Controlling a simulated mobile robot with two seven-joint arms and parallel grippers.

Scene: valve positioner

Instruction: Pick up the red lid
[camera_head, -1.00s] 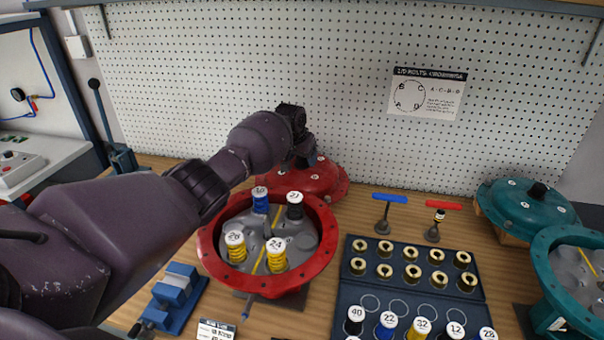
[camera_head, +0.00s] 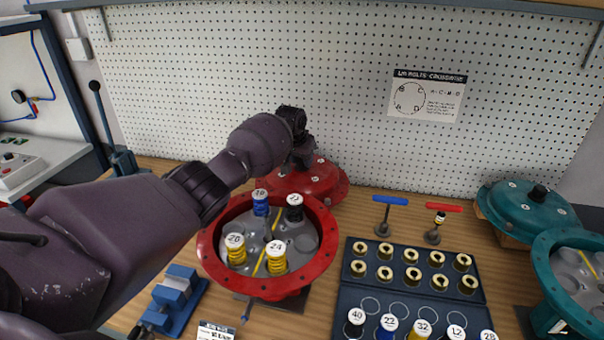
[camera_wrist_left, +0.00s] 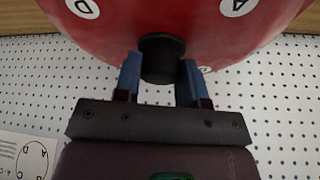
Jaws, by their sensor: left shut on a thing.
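The red lid (camera_head: 320,183) is a domed disc at the back of the bench, behind the open red housing (camera_head: 211,262). My left gripper (camera_head: 302,165) is at the top of the lid, and my arm partly hides the lid's left side. In the left wrist view, the red lid (camera_wrist_left: 205,25) fills the upper part, with white lettered discs on it. There my left gripper (camera_wrist_left: 160,72) has its two blue fingers on either side of the lid's black knob (camera_wrist_left: 162,55), shut on it. My right gripper is not in view.
Several numbered springs stand inside the red housing. A dark blue tray (camera_head: 397,300) with brass rings and numbered springs lies to its right. Blue (camera_head: 390,200) and red (camera_head: 443,207) T-handles stand behind the tray. A teal lid (camera_head: 515,205) is at the right, a blue vise (camera_head: 175,297) at the left.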

